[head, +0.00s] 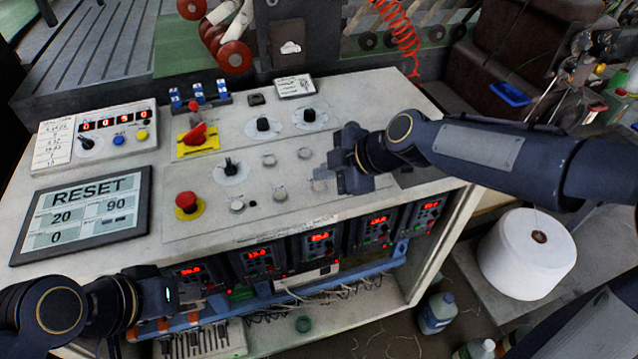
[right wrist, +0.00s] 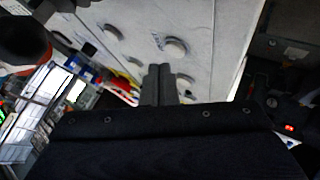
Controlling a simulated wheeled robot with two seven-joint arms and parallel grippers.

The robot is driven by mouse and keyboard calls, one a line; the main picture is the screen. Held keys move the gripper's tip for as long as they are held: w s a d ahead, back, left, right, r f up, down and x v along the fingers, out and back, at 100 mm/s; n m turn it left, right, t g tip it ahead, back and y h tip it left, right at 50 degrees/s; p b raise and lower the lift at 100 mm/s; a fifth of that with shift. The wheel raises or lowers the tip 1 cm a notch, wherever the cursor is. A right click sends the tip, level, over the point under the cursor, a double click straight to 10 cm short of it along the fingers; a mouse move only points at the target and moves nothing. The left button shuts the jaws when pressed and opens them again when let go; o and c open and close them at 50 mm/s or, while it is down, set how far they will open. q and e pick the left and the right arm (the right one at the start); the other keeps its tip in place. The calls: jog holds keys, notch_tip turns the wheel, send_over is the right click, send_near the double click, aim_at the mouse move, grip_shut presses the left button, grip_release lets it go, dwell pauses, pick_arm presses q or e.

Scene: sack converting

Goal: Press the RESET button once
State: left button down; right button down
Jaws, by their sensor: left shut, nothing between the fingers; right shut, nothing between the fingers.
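The word RESET heads a grey-framed screen (head: 82,212) at the left of the console, with 20, 90 and 0 below it. The console panel carries several pale round buttons, among them one at its front (head: 280,194) and one further left (head: 237,206). Their small labels are unreadable. My right gripper (head: 322,180) is shut and empty over the right part of these buttons. In the right wrist view its closed fingers (right wrist: 158,84) point at the panel near a pale button (right wrist: 176,47); contact cannot be told. My left gripper (head: 205,286) is shut and empty at the console's front left.
A red mushroom button (head: 187,201), a red switch on yellow (head: 195,136) and black knobs (head: 263,125) stand on the console. A red-digit counter box (head: 98,135) is at the back left. Several red-lit modules (head: 262,258) line the front. A white yarn cone (head: 527,254) stands right.

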aim_at(325, 190)
jog(key=shift+f+b, duration=0.45)
jog(key=shift+b, duration=0.35)
jog(key=shift+f+b, duration=0.45)
jog(key=shift+b, duration=0.2)
dwell(0.6)
dwell(0.4)
jog(key=shift+r+p, duration=0.35)
jog(key=shift+r, duration=0.5)
notch_tip(325, 190, up, 5)
jog(key=p, duration=0.2)
jog(key=shift+p, duration=0.4)
dwell(0.3)
